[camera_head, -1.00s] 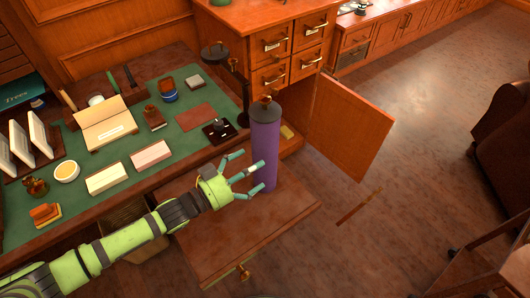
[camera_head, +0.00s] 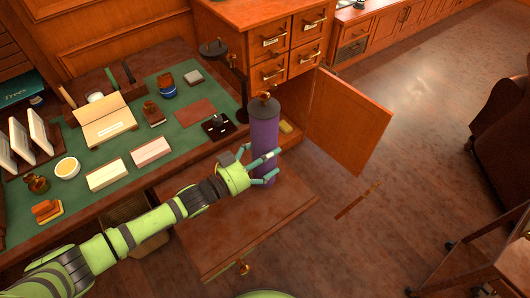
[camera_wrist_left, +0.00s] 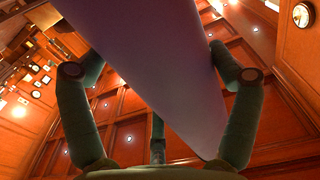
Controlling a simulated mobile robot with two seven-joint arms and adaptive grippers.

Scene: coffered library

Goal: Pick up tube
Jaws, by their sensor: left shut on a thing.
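The tube (camera_head: 264,135) is a tall purple cylinder with a dark grey cap and a small knob on top. It stands upright, over the pulled-out wooden drawer board (camera_head: 215,250) at the desk's front right. My left gripper (camera_head: 268,166) is shut on the tube's lower half, with teal fingers around it. In the left wrist view the tube (camera_wrist_left: 160,60) fills the middle between the fingers (camera_wrist_left: 160,92). I cannot tell whether its base touches the board. My right gripper is not in view.
The desk's green mat (camera_head: 175,125) holds boxes, cards, an inkwell and stamps. A lamp stand (camera_head: 240,90) rises just behind the tube. An open cabinet door (camera_head: 350,120) stands to its right. The floor (camera_head: 410,200) beyond is mostly clear.

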